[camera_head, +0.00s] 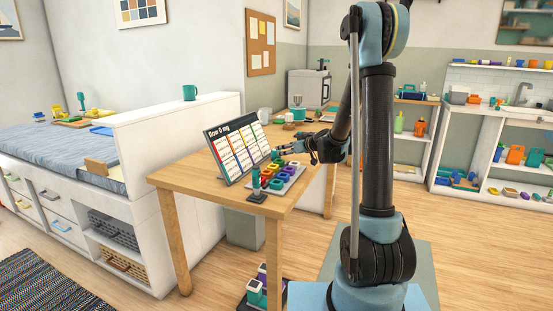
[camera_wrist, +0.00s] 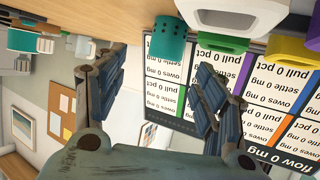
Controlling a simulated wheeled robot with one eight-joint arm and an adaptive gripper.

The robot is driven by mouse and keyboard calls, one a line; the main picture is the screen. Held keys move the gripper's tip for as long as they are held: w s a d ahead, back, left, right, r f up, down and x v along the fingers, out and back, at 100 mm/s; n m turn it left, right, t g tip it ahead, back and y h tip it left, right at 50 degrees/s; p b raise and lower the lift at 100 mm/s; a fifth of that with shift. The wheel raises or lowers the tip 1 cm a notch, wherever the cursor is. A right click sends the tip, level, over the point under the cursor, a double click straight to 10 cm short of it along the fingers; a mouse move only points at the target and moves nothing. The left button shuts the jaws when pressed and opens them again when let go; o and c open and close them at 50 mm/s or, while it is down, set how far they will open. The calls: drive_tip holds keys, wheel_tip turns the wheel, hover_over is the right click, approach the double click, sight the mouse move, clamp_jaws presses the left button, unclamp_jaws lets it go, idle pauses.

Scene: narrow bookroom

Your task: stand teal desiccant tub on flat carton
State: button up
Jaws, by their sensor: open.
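In the wrist view, which is upside down, a teal perforated tub (camera_wrist: 171,40) stands on the wooden table, just beyond my gripper (camera_wrist: 158,72). My gripper is open, its two fingers spread to either side of the tub's line, with nothing between them. In the head view my gripper (camera_head: 284,152) is low over the table's far right part, beside the display board. I cannot single out the flat carton in either view.
The tilted display board (camera_head: 240,145) stands on the wooden table (camera_head: 190,175) close to my gripper. A grey tray of coloured pieces (camera_head: 283,182) and a teal post on a dark base (camera_head: 257,196) stand in front. Mugs and a machine (camera_head: 308,88) stand behind.

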sight(276, 155)
drive_tip(key=shift+s+a+x, duration=0.15)
drive_tip(key=shift+x, duration=1.35)
drive_tip(key=shift+s+a+x, duration=0.15)
drive_tip(key=shift+x, duration=1.3)
drive_tip(key=c, duration=1.3)
